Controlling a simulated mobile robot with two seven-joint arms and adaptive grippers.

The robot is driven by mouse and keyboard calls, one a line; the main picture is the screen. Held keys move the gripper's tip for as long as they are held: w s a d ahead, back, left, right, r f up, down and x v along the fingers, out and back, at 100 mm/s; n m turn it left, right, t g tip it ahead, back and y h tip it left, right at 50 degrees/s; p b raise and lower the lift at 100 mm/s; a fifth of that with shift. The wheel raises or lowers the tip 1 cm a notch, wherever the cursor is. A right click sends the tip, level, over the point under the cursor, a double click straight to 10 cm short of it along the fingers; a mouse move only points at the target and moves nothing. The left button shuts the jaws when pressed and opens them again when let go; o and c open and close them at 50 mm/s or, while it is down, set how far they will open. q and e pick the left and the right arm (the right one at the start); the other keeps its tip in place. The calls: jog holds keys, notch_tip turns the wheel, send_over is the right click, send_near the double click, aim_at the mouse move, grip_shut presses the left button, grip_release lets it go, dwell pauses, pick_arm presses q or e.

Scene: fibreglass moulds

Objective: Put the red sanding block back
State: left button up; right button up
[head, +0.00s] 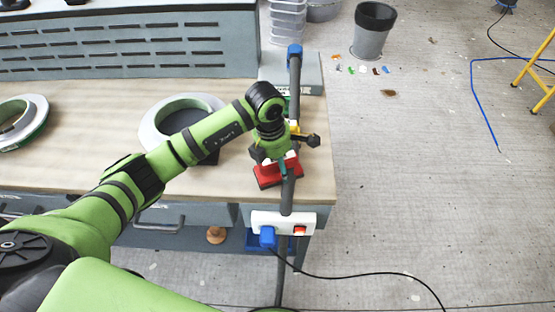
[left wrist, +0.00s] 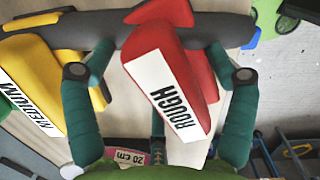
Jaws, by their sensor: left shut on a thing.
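The red sanding block (left wrist: 178,45) has a white label reading ROUGH. In the left wrist view it sits between the fingers of my left gripper (left wrist: 160,60), which is shut on it. The block lies across a dark grey bar; I cannot tell whether it touches it. In the head view the red block (head: 267,178) shows under my left gripper (head: 282,165), near the bench's right edge, partly hidden by the gripper. A yellow block (left wrist: 48,75) labelled MEDIUM and a green block (left wrist: 15,100) are to its left in the wrist view. My right gripper is not in view.
The dark bar (head: 287,193) runs along the bench's right edge. A power strip (head: 268,219) with a blue plug and black cable is at its near end. Ring-shaped moulds, one white-rimmed (head: 152,135), lie on the bench (head: 90,170). Open floor is to the right.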

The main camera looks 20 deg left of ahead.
pick_arm(q)
jog(key=shift+f, duration=0.15)
jog(key=o, duration=0.8)
jog(key=shift+o, duration=0.2)
jog(key=shift+r, duration=0.4)
jog(key=r+b, duration=0.1)
jog(key=r, duration=0.2)
jog(key=r+b, duration=0.1)
jog(key=r, duration=0.3)
jog(key=a+r+b, duration=0.1)
jog(key=r, duration=0.2)
jog(key=shift+s+r+b, duration=0.3)
jog(key=shift+s+b, duration=0.05)
jog(key=shift+s, duration=0.05)
jog(key=shift+r, duration=0.5)
